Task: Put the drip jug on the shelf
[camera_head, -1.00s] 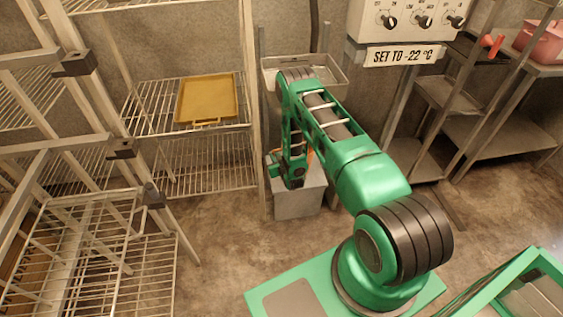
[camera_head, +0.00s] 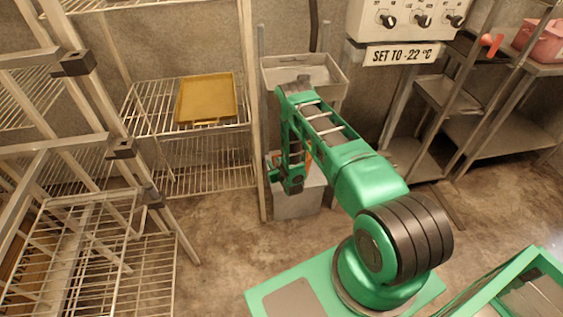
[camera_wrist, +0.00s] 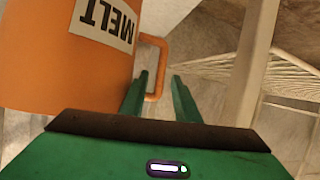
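The drip jug (camera_wrist: 70,70) is orange with a white label reading "MELT" and fills the upper left of the wrist view. Its loop handle (camera_wrist: 161,66) sticks out to the right. My gripper (camera_wrist: 160,86) is open, with one green finger on each side of the handle, and is not closed on it. In the head view my arm hides most of the jug; only a sliver of orange (camera_head: 308,160) shows beside my gripper (camera_head: 283,186). A wire shelf (camera_head: 150,118) stands to the left of my arm.
A yellow tray (camera_head: 207,98) lies on the wire shelf. A grey block (camera_head: 297,203) stands below my gripper, and a grey basin (camera_head: 335,76) is on the wall behind. A control box (camera_head: 410,18) hangs above right. Racks with a pink pot (camera_head: 543,42) stand at far right.

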